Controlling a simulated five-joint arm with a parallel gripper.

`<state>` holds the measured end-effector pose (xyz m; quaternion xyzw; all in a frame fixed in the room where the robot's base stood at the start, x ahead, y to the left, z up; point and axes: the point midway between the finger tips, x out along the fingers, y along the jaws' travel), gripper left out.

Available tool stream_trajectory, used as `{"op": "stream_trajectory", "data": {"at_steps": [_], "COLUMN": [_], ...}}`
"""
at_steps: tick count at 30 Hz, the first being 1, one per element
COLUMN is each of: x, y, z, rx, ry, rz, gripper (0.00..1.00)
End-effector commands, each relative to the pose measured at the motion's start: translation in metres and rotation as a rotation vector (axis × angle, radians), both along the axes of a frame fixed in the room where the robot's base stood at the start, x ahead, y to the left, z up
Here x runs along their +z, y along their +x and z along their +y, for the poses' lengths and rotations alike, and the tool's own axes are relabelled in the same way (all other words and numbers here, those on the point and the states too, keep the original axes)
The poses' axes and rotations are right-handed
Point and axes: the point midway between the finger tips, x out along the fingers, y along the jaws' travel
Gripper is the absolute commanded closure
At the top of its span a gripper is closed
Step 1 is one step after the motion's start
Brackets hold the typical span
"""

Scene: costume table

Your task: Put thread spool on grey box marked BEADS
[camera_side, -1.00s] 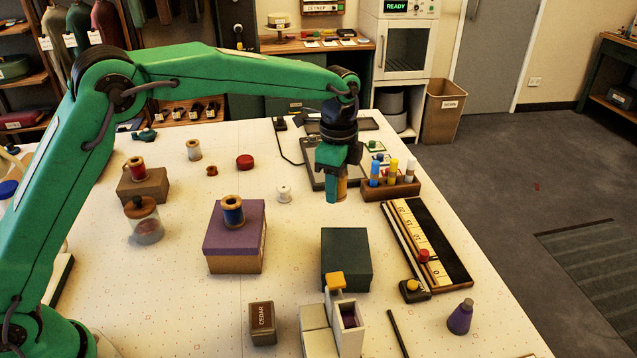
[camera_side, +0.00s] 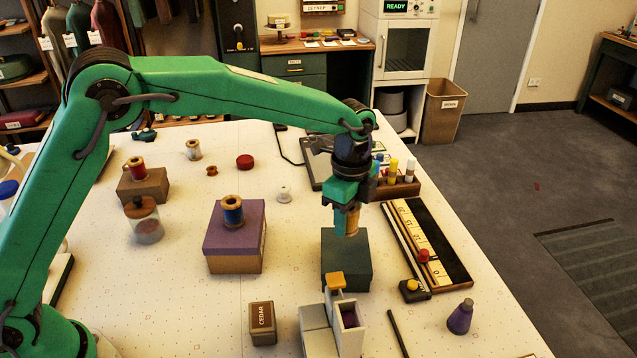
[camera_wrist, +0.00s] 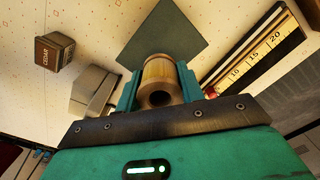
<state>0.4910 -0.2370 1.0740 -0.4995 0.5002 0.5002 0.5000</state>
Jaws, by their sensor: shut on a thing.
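My gripper (camera_side: 345,218) is shut on a thread spool with a tan winding and wooden ends (camera_side: 352,221). In the wrist view the spool (camera_wrist: 160,78) sits between the two green fingers, with the hole in its near end showing. In the side view it is roughly upright. Its lower end shows in front of the far part of a dark grey-green box top (camera_side: 346,252); I cannot tell if it touches. The wrist view shows this dark top (camera_wrist: 165,30) beyond the spool. No BEADS marking is legible on this box or on the light grey box (camera_side: 317,330) near the front.
A purple-lidded box (camera_side: 236,255) bearing a blue spool (camera_side: 232,210) stands left. A black tray with a number scale (camera_side: 445,255) lies right, and a rack of tubes (camera_side: 400,187) behind it. A CEDAR block (camera_side: 262,322) stands near the front.

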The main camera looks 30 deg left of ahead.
Motion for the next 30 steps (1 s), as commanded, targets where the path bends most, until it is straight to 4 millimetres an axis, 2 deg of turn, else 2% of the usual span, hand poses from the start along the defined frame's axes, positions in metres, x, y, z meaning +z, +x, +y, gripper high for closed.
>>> {"op": "stream_trajectory", "data": {"at_steps": [10, 21, 30], "x": [-0.010, -0.051, -0.054], "y": [0.000, 0.000, 0.000], "z": [0.000, 0.000, 0.000], "rx": [0.000, 0.000, 0.000], "ry": [0.000, 0.000, -0.001], "rz": [0.001, 0.001, -0.001], "gripper": [0.85, 0.85, 0.85]}}
